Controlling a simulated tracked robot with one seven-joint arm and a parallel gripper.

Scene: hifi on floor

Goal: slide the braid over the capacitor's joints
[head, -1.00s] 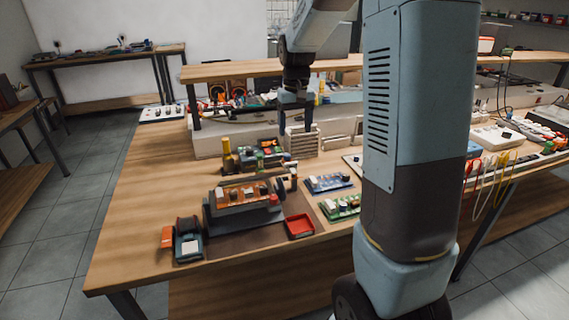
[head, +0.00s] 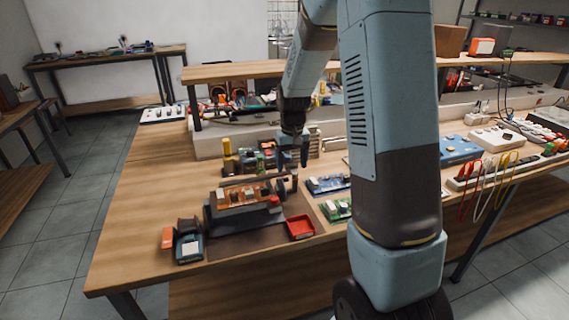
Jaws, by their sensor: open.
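An orange-brown circuit board (head: 242,196) with several small parts on it sits in a dark grey holder (head: 235,214) near the front of the wooden workbench. The capacitor is likely one of these parts, but they are too small to tell apart. I cannot make out the braid. My gripper (head: 296,162) points down just behind and to the right of the board, above the bench. It is open, and I see nothing held in it. The gap between its fingers is hard to see at this size.
A red tray (head: 300,227) stands right of the holder, and a dark box with a pale pad (head: 188,246) stands left. Green and blue boards (head: 328,184) lie to the right. A yellow-capped bottle (head: 227,150) stands behind. The bench's left side (head: 140,200) is clear.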

